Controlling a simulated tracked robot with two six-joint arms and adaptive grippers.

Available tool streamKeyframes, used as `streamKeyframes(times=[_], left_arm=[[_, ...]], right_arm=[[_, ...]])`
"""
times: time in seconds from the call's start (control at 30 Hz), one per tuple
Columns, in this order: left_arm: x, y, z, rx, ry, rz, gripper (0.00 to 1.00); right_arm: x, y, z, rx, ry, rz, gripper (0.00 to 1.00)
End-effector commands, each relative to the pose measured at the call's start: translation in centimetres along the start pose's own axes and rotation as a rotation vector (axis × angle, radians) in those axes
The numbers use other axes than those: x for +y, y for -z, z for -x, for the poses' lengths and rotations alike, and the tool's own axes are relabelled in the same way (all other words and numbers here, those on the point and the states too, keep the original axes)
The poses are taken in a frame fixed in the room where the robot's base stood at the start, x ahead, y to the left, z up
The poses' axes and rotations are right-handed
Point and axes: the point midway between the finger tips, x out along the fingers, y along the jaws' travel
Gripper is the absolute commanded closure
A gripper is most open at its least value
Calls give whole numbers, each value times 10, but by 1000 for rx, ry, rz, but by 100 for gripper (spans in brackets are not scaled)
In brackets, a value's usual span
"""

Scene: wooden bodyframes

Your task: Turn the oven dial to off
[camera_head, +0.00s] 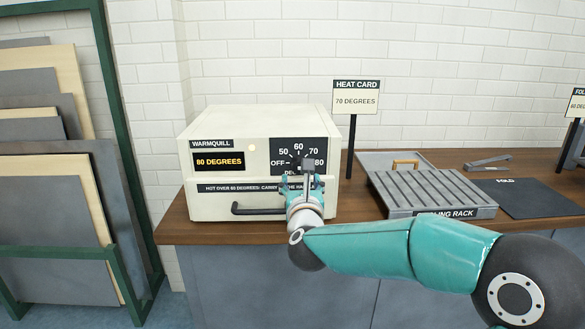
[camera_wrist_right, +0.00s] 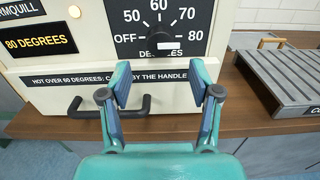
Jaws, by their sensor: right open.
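The cream oven (camera_head: 220,131) stands on the wooden counter, and its lit display (camera_head: 220,161) reads 80 DEGREES. Its black dial (camera_wrist_right: 160,40) sits on a black panel marked OFF, 50, 60, 70 and 80. The white mark on the dial is at its right side, toward 80. My right gripper (camera_wrist_right: 160,74) is open and empty in front of the oven. Its fingers are spread below the dial, in line with it, and do not appear to touch it. In the head view my right gripper (camera_head: 303,184) partly covers the dial panel (camera_head: 283,146). My left gripper is out of view.
A black handle (camera_wrist_right: 112,107) sticks out from the oven front below the dial. A heat card (camera_head: 356,98) reading 70 DEGREES stands on a post beside the oven. A grey cooling rack (camera_head: 430,188) and a dark fold mat (camera_head: 525,198) lie to the right.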

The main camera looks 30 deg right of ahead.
Motion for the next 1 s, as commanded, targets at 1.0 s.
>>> streamKeyframes(times=[1.0], left_arm=[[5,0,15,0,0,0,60]], right_arm=[[2,0,-82,0,-3,1,64]])
